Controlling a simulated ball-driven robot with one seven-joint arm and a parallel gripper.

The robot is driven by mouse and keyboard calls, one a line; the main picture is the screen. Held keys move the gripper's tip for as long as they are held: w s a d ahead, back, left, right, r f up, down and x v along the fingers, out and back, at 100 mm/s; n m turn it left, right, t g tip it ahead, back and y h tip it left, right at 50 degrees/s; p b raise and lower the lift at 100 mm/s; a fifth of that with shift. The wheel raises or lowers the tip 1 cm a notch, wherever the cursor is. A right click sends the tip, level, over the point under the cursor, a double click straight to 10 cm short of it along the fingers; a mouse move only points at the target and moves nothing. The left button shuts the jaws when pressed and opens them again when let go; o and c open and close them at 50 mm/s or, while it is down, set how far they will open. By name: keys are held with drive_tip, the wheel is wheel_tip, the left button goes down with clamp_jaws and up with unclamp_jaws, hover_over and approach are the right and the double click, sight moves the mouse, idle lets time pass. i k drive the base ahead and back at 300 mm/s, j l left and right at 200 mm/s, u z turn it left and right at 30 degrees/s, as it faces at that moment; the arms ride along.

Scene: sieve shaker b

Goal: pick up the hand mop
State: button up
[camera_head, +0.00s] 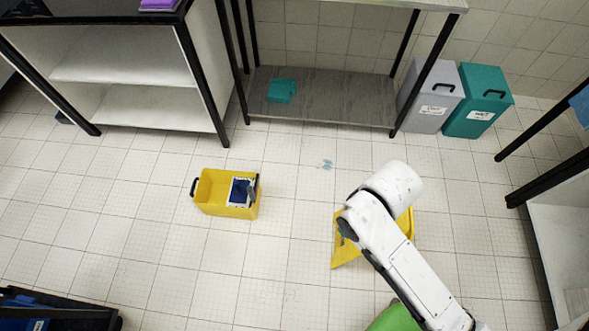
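I cannot make out a hand mop for sure. A yellow bucket (215,205) with a dark handle stands on the tiled floor left of centre. A blue and white piece (240,191) with a grey part sits at its right end; I cannot tell whether it belongs to the bucket. My white arm reaches up from the lower right and covers part of a yellow folded board (347,253) on the floor. My gripper does not show.
A small bluish patch (326,164) lies on the floor. A grey bin (430,98) and a teal bin (478,103) stand at the back right. A teal item (281,91) rests on the lower shelf (335,95) of a table.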

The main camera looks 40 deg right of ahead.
sight(238, 196)
drive_tip(key=i+j+z, duration=0.3)
drive_tip(key=j, duration=0.25)
drive_tip(key=i+j+z, duration=0.15)
drive_tip(key=i+j, duration=0.15)
drive_tip(key=i+j+z, duration=0.15)
drive_tip(key=j, duration=0.2)
drive_tip(key=i+j+z, duration=0.1)
drive_tip(key=j, duration=0.3)
drive_tip(key=i+j+z, duration=0.15)
drive_tip(key=j, duration=0.2)
drive_tip(key=i+j+z, duration=0.15)
drive_tip(key=j, duration=0.25)
